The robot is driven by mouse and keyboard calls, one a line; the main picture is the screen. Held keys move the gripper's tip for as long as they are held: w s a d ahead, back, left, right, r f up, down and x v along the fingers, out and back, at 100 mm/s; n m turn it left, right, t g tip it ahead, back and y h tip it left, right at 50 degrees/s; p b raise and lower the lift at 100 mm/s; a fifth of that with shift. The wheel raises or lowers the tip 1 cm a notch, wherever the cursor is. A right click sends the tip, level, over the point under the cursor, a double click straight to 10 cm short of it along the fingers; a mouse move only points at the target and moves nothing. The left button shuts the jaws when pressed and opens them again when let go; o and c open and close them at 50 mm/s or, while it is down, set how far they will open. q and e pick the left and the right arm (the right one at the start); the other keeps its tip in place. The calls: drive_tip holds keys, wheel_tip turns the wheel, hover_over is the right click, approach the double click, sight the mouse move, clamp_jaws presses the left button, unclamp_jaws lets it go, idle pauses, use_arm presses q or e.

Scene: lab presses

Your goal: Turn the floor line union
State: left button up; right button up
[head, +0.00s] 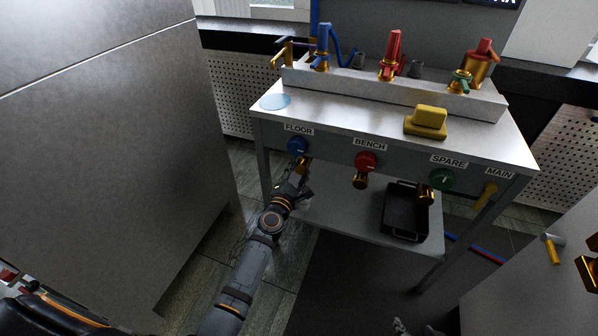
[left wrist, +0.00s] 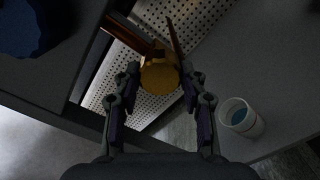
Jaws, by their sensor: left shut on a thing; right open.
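The floor line union (head: 302,165) is a brass fitting below the blue knob (head: 298,145) under the FLOOR label. My left gripper (head: 300,183) reaches up to it from below and is shut on it. In the left wrist view the round brass end of the union (left wrist: 159,73) sits between the two fingers of my left gripper (left wrist: 160,82). The fingers hide part of the union in the head view. The dark blue knob also shows in the left wrist view (left wrist: 28,25). What seem to be the tips of my right gripper (head: 416,328) show at the bottom edge, apart and empty.
Red BENCH (head: 367,162) and green SPARE (head: 440,179) knobs sit along the bench front. A black tray (head: 405,235) stands on the lower shelf. A large grey cabinet (head: 110,150) stands close on the left. A white cup-like thing (left wrist: 240,118) shows in the left wrist view.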

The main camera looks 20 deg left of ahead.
use_arm(q)
drive_tip(key=shift+f, duration=0.1)
use_arm(e)
drive_tip(key=shift+s, duration=0.15)
use_arm(q)
drive_tip(key=o, duration=0.9)
drive_tip(key=shift+o, duration=1.3)
use_arm(e)
drive_tip(key=shift+s+f, duration=0.15)
drive_tip(key=shift+s, duration=0.05)
use_arm(q)
drive_tip(key=shift+s, duration=0.1)
drive_tip(key=s, duration=1.2)
drive_tip(key=shift+a, duration=0.2)
use_arm(e)
drive_tip(key=shift+w, duration=0.15)
use_arm(q)
drive_tip(key=shift+w, duration=0.1)
